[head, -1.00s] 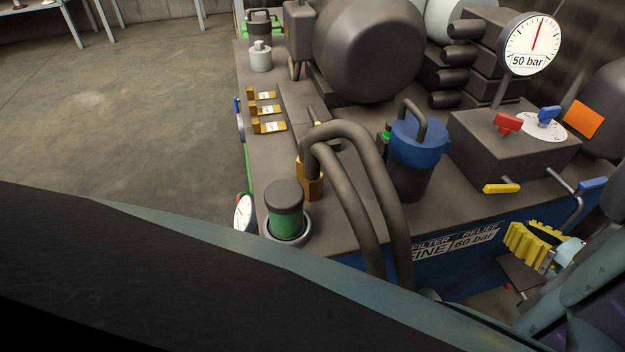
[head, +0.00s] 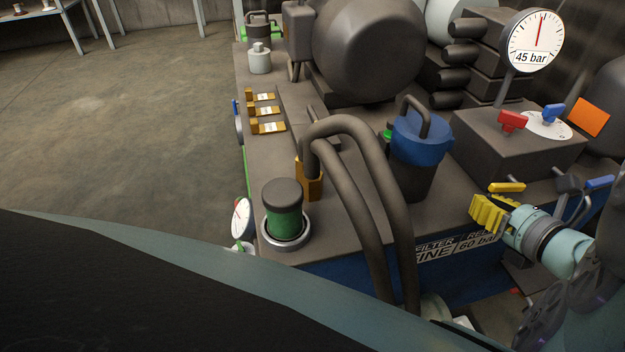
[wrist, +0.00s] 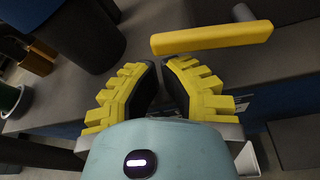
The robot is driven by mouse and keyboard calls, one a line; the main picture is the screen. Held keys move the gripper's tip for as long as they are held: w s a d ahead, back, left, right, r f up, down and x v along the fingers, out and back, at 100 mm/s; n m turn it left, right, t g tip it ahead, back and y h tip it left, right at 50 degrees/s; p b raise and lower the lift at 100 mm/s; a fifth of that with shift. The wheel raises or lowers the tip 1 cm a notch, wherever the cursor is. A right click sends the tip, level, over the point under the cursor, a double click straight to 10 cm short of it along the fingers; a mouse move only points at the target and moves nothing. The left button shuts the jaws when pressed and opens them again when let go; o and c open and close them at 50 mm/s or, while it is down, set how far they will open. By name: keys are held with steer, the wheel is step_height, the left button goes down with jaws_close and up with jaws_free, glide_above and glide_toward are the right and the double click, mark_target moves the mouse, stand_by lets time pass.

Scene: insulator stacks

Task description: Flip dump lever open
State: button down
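A lever with a yellow handle (head: 507,187) sits at the front edge of the machine, below the grey valve box, and lies almost level. It also shows in the wrist view as a long yellow bar (wrist: 212,38). No label marks it as the dump lever. My gripper (head: 482,207) is just in front of and below this handle in the head view. In the wrist view my gripper (wrist: 160,66) has its yellow fingers close together, with only a narrow gap and nothing held. The handle is beyond the fingertips, apparently apart from them.
A blue-handled lever (head: 599,182) and a dark-handled lever (head: 568,184) stand right of my gripper. Red (head: 512,121) and blue (head: 553,113) knobs top the valve box. A gauge (head: 536,40) reads 45 bar. Thick hoses (head: 372,205) and a blue-topped filter (head: 420,140) stand left.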

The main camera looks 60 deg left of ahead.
steer(key=shift+s+r+m+g+p, duration=0.1)
steer(key=shift+r+m+g+p, duration=0.25)
steer(key=shift+r+m, duration=0.25)
stand_by(0.3)
steer(key=shift+r+m+g+y+p, duration=0.25)
steer(key=shift+r+m+y+p, duration=0.25)
steer(key=shift+r+m, duration=0.4)
steer(key=r+m, duration=0.1)
steer(key=w+r+m+g+p, duration=0.1)
steer(key=shift+d+r+m+y+p, duration=0.1)
steer(key=shift+d+m+y+p, duration=0.05)
steer(key=shift+m+y+p, duration=0.2)
steer(key=shift+w+d+r+m+g+y, duration=0.1)
steer(key=shift+w+r+m+g+y, duration=0.25)
steer(key=shift+r+m, duration=0.3)
steer(key=w+m, duration=0.1)
steer(key=w+r+m+y, duration=0.1)
steer(key=w+d+m, duration=0.1)
steer(key=m, duration=0.1)
steer(key=shift+r+g+p, duration=0.3)
steer(key=shift+r+g, duration=0.05)
steer(key=shift+r, duration=0.05)
steer(key=shift+w+d, duration=0.15)
steer(key=shift+d, duration=0.15)
